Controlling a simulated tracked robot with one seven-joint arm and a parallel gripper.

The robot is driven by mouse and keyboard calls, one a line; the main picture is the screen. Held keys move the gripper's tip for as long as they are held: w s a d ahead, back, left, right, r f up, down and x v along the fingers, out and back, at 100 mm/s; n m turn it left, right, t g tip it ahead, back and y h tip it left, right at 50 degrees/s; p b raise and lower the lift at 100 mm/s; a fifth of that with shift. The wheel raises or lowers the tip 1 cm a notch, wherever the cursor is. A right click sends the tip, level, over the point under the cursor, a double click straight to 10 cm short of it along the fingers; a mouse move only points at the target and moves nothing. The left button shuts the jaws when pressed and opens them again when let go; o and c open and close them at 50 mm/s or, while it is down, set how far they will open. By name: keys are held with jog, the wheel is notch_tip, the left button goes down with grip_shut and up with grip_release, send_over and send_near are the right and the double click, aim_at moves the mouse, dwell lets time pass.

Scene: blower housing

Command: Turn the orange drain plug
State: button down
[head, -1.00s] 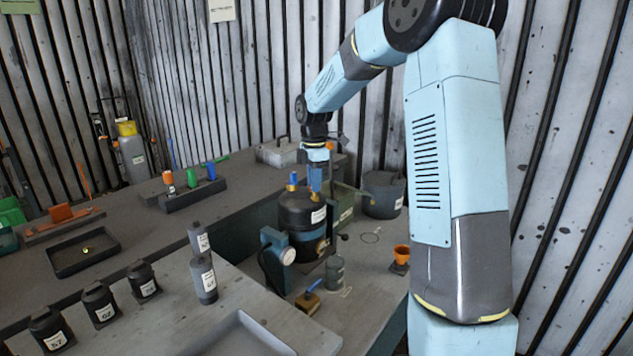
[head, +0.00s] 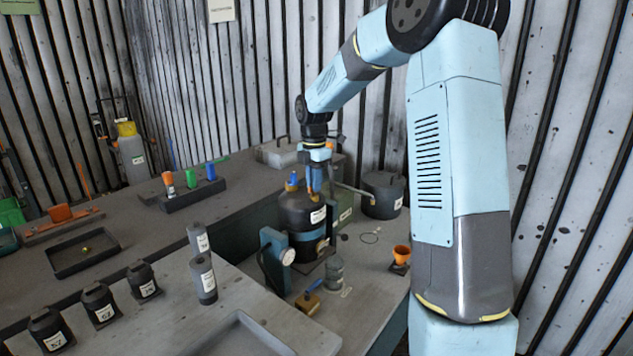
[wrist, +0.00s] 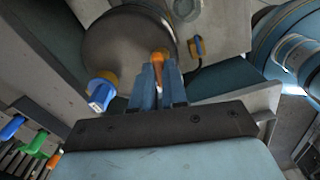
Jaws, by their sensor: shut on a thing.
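The orange drain plug (wrist: 159,57) stands on top of the round dark housing (wrist: 112,42) in the wrist view. My gripper (wrist: 157,68) reaches it with two blue fingers, shut on the plug. In the head view my gripper (head: 315,190) points down at the top of the dark housing (head: 298,212), and a little orange shows between the fingers. The plug's lower part is mostly hidden by the fingers.
A blue-handled fitting (wrist: 101,91) stands on the housing close beside my fingers. A gauge on a blue stand (head: 276,255) is in front of the housing. A lidded dark pot (head: 383,196) and an orange funnel (head: 402,254) are to the right.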

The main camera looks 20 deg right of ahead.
jog(key=c, duration=1.2)
grip_release()
jog(key=shift+w, duration=0.15)
jog(key=shift+o, duration=0.2)
jog(key=shift+r, duration=0.1)
notch_tip(320, 180, up, 14)
jog(key=shift+f, duration=0.25)
